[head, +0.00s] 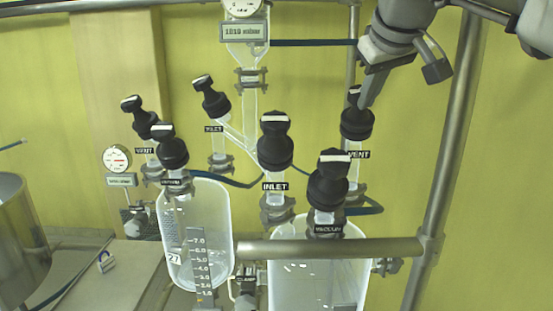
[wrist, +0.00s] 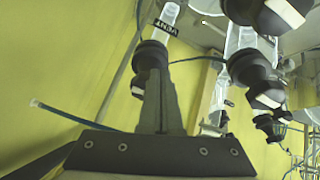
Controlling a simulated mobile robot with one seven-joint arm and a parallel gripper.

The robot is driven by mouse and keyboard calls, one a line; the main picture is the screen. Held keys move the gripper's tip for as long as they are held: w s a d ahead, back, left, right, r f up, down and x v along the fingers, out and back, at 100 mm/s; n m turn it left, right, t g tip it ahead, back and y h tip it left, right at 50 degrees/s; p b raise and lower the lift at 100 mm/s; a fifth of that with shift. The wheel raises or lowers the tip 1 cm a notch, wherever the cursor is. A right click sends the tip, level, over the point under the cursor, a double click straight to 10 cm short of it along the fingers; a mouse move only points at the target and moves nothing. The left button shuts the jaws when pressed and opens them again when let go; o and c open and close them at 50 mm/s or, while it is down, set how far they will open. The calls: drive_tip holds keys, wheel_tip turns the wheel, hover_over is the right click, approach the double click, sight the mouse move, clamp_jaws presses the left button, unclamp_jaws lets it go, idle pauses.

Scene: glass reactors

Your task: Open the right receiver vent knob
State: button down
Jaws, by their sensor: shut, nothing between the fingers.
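The right receiver vent knob (head: 357,125) is black and stands on a clear glass neck above a VENT label, right of centre in the head view. My gripper (head: 367,100) comes down from the upper right with its fingers shut and empty, at the top of this knob. The fingers hide part of the knob's top and its white stripe. In the wrist view the shut fingers (wrist: 160,74) reach up to the same knob (wrist: 149,57), overlapping its lower part in the picture. I cannot tell whether they touch it.
The INLET knob (head: 275,140) and the vacuum knob (head: 328,180) stand close by on the left and in front. A horizontal metal rail (head: 330,247) crosses in front, joined to a slanted post (head: 455,140) on the right. The left receiver (head: 195,235) has its own knobs.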

drive_tip(key=shift+w+f, duration=0.15)
drive_tip(key=shift+f, duration=0.05)
drive_tip(key=shift+w+r+p, duration=0.2)
drive_tip(key=shift+p, duration=0.1)
idle(0.5)
drive_tip(key=shift+d, duration=0.2)
drive_tip(key=shift+w+d+r+p, duration=0.1)
drive_tip(key=shift+d+r+p, duration=0.15)
drive_tip(key=shift+d+p, duration=0.4)
drive_tip(key=shift+w+d+r+p, duration=0.1)
drive_tip(key=shift+w+d+p, duration=0.1)
drive_tip(key=shift+d+p, duration=0.25)
drive_tip(key=shift+d, duration=0.1)
drive_tip(key=shift+d, duration=0.1)
idle(0.4)
